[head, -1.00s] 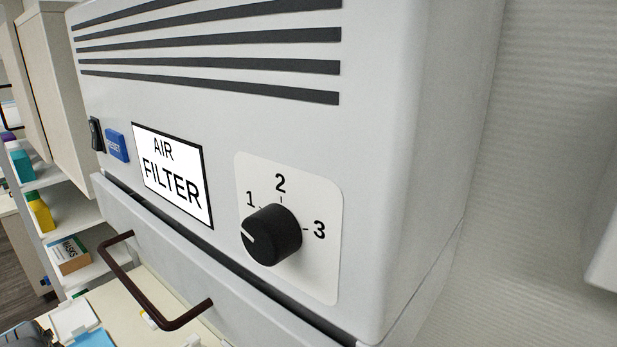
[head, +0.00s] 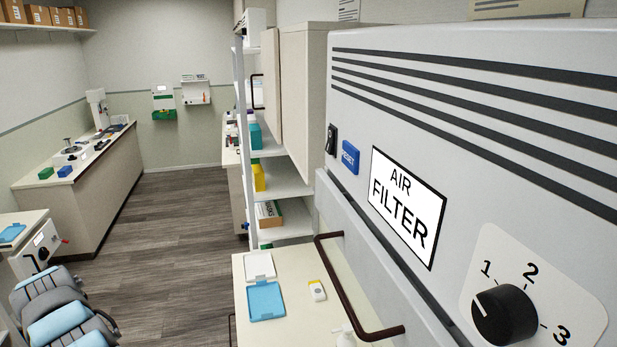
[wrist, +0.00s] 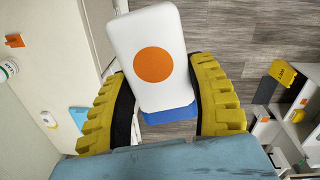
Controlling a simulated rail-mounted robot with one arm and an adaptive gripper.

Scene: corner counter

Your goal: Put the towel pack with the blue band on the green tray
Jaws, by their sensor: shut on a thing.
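In the wrist view, my gripper (wrist: 160,72) has yellow ribbed fingers with dark inner pads. They are closed on the two sides of a white pack (wrist: 124,38) with a round orange mark. A blue strip (wrist: 172,117) shows at the pack's near end, between the fingers; I take it for the blue band. The pack is held up in the air above the wood-look floor. My gripper is not seen in the head view.
The air filter unit (head: 450,130) fills the right side. Open shelves (head: 285,180) stand behind.

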